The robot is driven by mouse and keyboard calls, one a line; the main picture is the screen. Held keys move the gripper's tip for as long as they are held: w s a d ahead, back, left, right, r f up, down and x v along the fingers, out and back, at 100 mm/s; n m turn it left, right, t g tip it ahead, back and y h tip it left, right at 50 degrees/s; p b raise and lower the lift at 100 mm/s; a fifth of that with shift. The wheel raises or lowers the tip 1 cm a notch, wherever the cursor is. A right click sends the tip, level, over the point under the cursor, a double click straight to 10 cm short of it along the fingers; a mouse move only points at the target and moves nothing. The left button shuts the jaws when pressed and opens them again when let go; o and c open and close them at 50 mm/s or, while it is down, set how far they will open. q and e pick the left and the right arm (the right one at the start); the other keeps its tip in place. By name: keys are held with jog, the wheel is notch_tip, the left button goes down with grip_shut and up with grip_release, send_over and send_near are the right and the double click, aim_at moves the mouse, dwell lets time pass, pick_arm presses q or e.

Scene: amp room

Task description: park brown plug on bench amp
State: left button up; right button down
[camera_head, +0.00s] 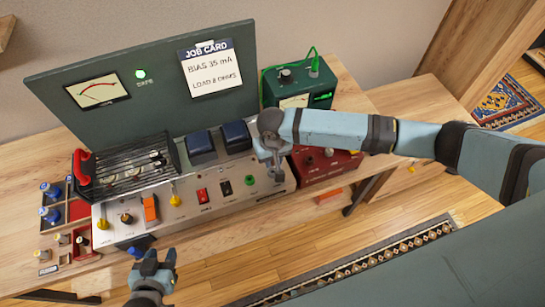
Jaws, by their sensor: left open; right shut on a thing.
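The bench amp (220,203) is a long silver chassis on the wooden bench, with knobs, switches and two dark blue blocks on top. My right gripper (272,160) points down over the amp's right end, beside the green jack. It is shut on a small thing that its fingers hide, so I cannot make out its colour. I cannot pick out the brown plug for certain. My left gripper (153,266) is open and empty, low in front of the bench's front edge.
A black cage (130,168) with a red handle sits on the amp's left. A green box (298,88) and a red box (325,170) stand at right. A green panel (150,70) with a meter and job card stands behind. Small knobs and plugs (82,240) lie at left.

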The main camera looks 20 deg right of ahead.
jog(key=shift+f+b, duration=0.5)
jog(key=shift+f, duration=0.25)
pick_arm(q)
jog(key=shift+s+d+f, duration=0.1)
jog(key=shift+d+f, duration=0.05)
jog(key=shift+f, duration=0.35)
jog(key=shift+s+d+f, duration=0.1)
jog(key=shift+f, duration=0.4)
jog(key=shift+d, duration=0.1)
jog(key=shift+w+r+p, duration=0.1)
jog(key=shift+r+p, duration=1.1)
jog(key=shift+r, duration=0.05)
jog(key=shift+f, duration=0.25)
pick_arm(e)
jog(key=shift+f, duration=1.7)
dwell(0.4)
jog(key=c, duration=0.9)
grip_release()
